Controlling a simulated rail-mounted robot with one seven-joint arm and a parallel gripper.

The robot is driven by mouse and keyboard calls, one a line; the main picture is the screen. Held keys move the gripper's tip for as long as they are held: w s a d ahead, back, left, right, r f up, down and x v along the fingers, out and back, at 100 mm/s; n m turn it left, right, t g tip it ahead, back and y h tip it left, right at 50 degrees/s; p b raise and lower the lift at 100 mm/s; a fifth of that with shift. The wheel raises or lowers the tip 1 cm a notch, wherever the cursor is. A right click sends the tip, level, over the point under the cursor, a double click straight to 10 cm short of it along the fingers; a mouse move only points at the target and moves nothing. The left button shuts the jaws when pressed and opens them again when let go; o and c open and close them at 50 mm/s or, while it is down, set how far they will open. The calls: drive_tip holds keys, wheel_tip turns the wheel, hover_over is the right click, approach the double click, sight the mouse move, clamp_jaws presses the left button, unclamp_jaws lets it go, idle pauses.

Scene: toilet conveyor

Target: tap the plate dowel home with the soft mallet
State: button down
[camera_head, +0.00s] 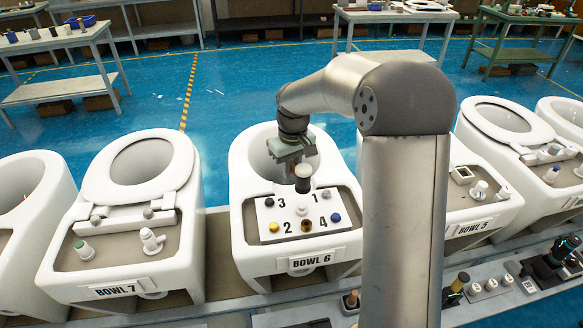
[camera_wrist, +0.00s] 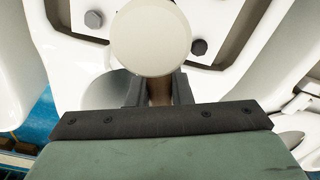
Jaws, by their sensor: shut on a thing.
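My gripper (camera_head: 292,158) is above the Bowl 6 plate, its jaws shut on the brown handle of the soft mallet (camera_head: 303,183). In the wrist view the mallet's round cream face (camera_wrist: 150,38) fills the top middle, with the handle (camera_wrist: 160,92) between the two dark fingers. The white plate (camera_head: 262,214) carries the numbers 1 to 4. A small pale peg (camera_head: 302,210), which may be the dowel, stands mid-plate just below the mallet in the picture. Whether the mallet touches anything cannot be told. The mallet head hides part of the plate in the wrist view.
Bowl 7 (camera_head: 130,225) stands left and Bowl 5 (camera_head: 480,205) right. A front rail (camera_head: 480,306) holds bottles and small parts. Blue floor lies behind.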

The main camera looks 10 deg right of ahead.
idle(0.5)
wheel_tip(320, 180, down, 6)
drive_tip(key=b, duration=0.4)
drive_tip(key=shift+f+b, duration=0.25)
drive_tip(key=shift+b, duration=0.1)
wheel_tip(320, 180, up, 6)
drive_tip(key=p, duration=0.4)
drive_tip(key=shift+f, duration=0.15)
